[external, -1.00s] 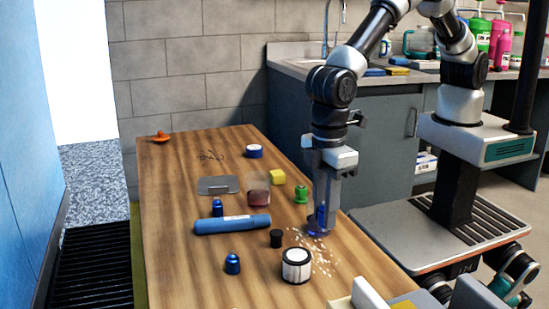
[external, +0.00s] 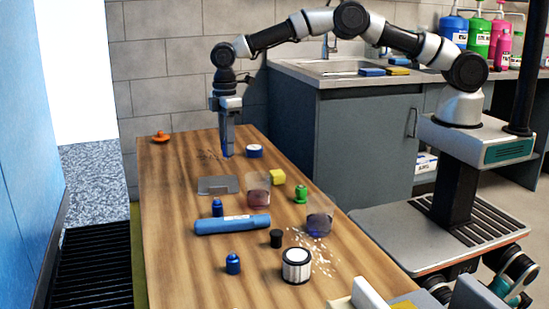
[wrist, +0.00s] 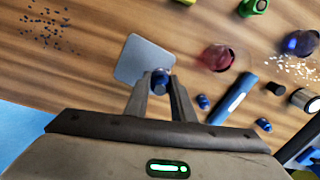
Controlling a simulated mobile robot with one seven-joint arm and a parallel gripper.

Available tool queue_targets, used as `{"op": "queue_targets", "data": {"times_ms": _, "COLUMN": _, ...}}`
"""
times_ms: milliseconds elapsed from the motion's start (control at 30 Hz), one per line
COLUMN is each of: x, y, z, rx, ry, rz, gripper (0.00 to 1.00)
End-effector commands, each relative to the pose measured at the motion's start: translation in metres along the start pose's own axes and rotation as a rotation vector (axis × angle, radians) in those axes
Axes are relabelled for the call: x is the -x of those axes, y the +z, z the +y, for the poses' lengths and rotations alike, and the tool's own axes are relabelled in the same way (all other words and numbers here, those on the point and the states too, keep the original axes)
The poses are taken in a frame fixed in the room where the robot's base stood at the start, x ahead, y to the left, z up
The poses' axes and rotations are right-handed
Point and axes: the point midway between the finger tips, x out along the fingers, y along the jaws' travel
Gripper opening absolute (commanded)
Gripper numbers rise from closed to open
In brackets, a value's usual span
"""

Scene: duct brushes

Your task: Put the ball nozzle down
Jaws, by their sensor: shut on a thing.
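My gripper (external: 227,148) is shut on a small dark blue ball nozzle (wrist: 160,82). It holds the nozzle above the far part of the wooden table (external: 175,240), fingers pointing down. In the wrist view the nozzle sits between the fingertips (wrist: 159,92), in front of a grey plate (wrist: 140,56). The external view shows this plate (external: 210,187) lying nearer the camera than the gripper. The gap between nozzle and table is hard to judge. Two similar blue nozzles, one (external: 217,207) behind the blue tube and one (external: 233,263) in front, stand on the table.
Dark flakes (wrist: 50,28) lie scattered near the gripper.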

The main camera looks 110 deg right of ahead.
Motion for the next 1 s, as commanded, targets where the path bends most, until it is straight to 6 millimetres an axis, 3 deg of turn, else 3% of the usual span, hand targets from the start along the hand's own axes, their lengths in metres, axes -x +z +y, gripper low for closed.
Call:
{"op": "queue_targets", "data": {"times_ms": 333, "x": -0.053, "y": 0.002, "z": 0.004, "rx": -0.001, "ry": -0.001, "rz": -0.002, "gripper": 0.00}}
{"op": "queue_targets", "data": {"times_ms": 700, "x": -0.097, "y": 0.002, "z": 0.004, "rx": -0.002, "ry": -0.002, "rz": -0.002, "gripper": 0.00}}
{"op": "queue_targets", "data": {"times_ms": 1000, "x": -0.100, "y": 0.002, "z": 0.004, "rx": -0.002, "ry": 0.001, "rz": 0.001, "gripper": 0.00}}
